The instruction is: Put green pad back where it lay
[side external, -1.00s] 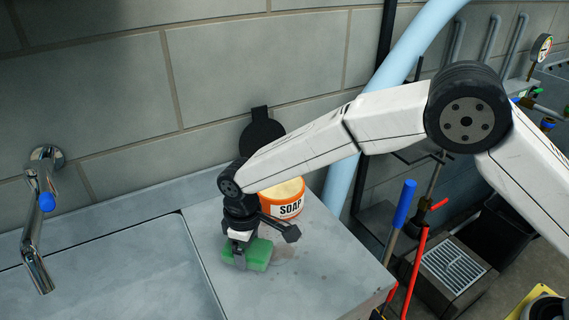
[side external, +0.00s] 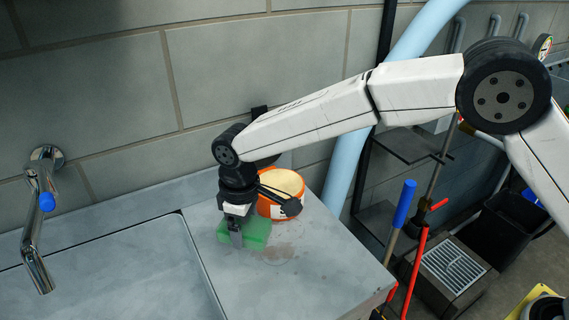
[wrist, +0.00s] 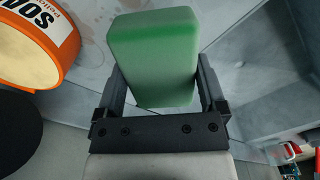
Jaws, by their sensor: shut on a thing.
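The green pad (side external: 257,233) is a block-shaped sponge at the left part of the counter, near the sink edge. My gripper (side external: 237,238) points down and is shut on it, with a finger on each side. In the wrist view the pad (wrist: 155,50) stands between the two fingers of my gripper (wrist: 162,75), its broad face toward the camera. I cannot tell whether the pad touches the counter or hangs just above it.
An orange and white soap tub (side external: 283,192) stands close behind and right of my gripper. The sink (side external: 110,275) lies left, with a tap (side external: 40,215) beyond it. The counter (side external: 310,270) is clear to the right, with a faint wet patch. A blue-handled tool (side external: 403,205) stands past its edge.

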